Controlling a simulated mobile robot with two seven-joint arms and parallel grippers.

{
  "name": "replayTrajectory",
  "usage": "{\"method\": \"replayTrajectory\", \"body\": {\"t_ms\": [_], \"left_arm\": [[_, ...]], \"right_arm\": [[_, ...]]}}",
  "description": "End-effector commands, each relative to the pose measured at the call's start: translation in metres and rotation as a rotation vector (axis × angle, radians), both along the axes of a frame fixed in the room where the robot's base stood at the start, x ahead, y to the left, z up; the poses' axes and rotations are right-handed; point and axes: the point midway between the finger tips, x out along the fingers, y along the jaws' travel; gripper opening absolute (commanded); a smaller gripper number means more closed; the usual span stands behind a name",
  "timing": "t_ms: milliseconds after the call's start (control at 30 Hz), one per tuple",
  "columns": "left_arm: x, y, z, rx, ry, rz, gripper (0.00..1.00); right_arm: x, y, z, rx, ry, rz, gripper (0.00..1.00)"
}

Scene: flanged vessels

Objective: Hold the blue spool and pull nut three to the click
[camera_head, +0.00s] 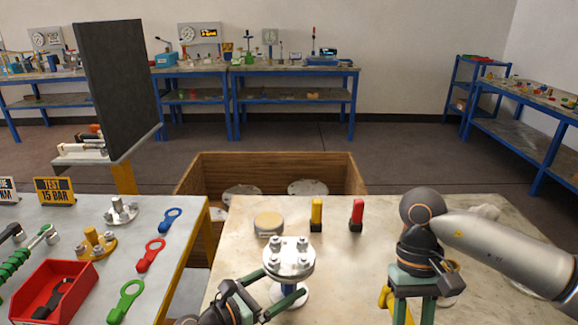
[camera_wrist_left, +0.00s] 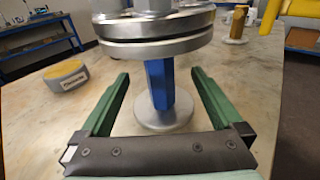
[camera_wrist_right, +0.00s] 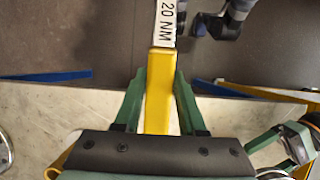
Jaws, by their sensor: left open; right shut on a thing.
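The spool stands upright on the near table, its silver flange (camera_head: 289,262) topped with several nuts (camera_head: 275,243). Its blue hexagonal neck (camera_wrist_left: 160,82) shows in the left wrist view, above a round silver foot (camera_wrist_left: 165,121). My left gripper (camera_head: 284,283) is open, its green fingers on either side of the neck with gaps visible. My right gripper (camera_head: 413,308) is shut on a yellow wrench handle (camera_wrist_right: 160,90) marked 20 NM, to the right of the spool. The wrench's head is out of the right wrist view. I cannot tell which nut is number three.
A tan puck (camera_head: 268,221), a yellow-capped post (camera_head: 316,214) and a red-capped post (camera_head: 357,214) stand behind the spool. A wooden crate (camera_head: 275,160) lies beyond the table. The left table holds a red bin (camera_head: 50,290) and coloured ring tools (camera_head: 150,255).

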Motion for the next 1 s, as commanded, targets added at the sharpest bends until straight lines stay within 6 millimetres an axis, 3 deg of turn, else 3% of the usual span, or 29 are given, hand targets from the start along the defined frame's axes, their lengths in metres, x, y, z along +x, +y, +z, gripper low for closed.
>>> {"method": "replayTrajectory", "body": {"t_ms": [500, 1000], "left_arm": [[0.0075, -0.009, -0.0012, 0.001, -0.001, 0.0, 1.0], [0.0073, -0.0088, -0.0012, 0.001, -0.001, 0.0, 0.44]], "right_arm": [[0.0003, 0.0002, -0.0004, 0.001, -0.001, 0.001, 0.0], [0.0003, 0.0002, -0.0004, 0.001, -0.001, 0.001, 0.0]]}}
